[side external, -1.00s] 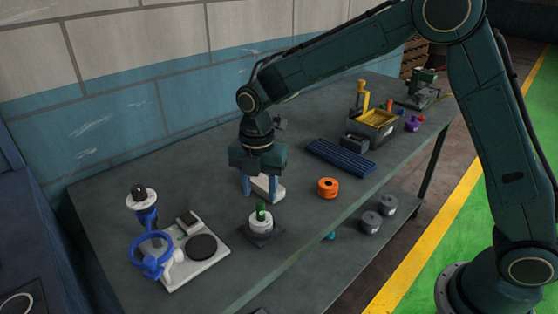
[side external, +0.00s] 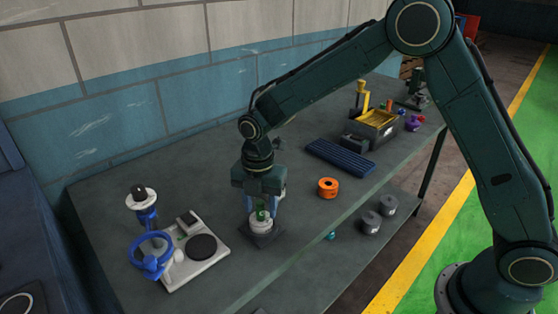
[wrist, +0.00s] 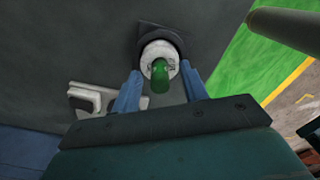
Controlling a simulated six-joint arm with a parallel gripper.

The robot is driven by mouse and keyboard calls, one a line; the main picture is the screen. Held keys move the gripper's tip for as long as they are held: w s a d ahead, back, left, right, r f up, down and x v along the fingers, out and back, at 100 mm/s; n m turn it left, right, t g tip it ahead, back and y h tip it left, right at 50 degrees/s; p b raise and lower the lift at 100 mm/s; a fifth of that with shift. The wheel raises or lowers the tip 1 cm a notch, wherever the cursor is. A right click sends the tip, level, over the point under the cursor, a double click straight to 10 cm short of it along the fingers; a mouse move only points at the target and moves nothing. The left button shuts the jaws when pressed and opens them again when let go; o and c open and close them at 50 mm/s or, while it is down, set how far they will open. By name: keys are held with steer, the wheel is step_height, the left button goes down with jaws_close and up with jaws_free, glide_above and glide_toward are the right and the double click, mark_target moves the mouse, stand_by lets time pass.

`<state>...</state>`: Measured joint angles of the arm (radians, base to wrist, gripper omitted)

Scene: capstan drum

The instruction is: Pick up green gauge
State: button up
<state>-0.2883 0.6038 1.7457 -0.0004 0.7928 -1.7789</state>
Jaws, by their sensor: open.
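The green gauge (side external: 261,213) stands upright on a white round drum (side external: 261,226), which sits on a dark square base on the workbench. In the wrist view the green gauge (wrist: 160,76) shows in front of the white drum (wrist: 159,57), between the blue fingers. My gripper (side external: 263,208) is open, pointing down, with a finger on either side of the gauge. In the wrist view my gripper (wrist: 162,90) shows a gap between each finger and the gauge.
A white plate (side external: 183,268) with a dark disc and a blue ring stand is at left. An orange spool (side external: 328,188), a dark blue ribbed mat (side external: 340,158) and a yellow-topped box (side external: 375,126) lie to the right. Bench space in front is clear.

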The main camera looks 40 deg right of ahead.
mark_target(260, 202)
steer(key=shift+c, duration=0.4)
jaws_close()
steer(key=shift+r, duration=0.1)
step_height(260, 202, up, 20)
stand_by(0.7)
stand_by(0.5)
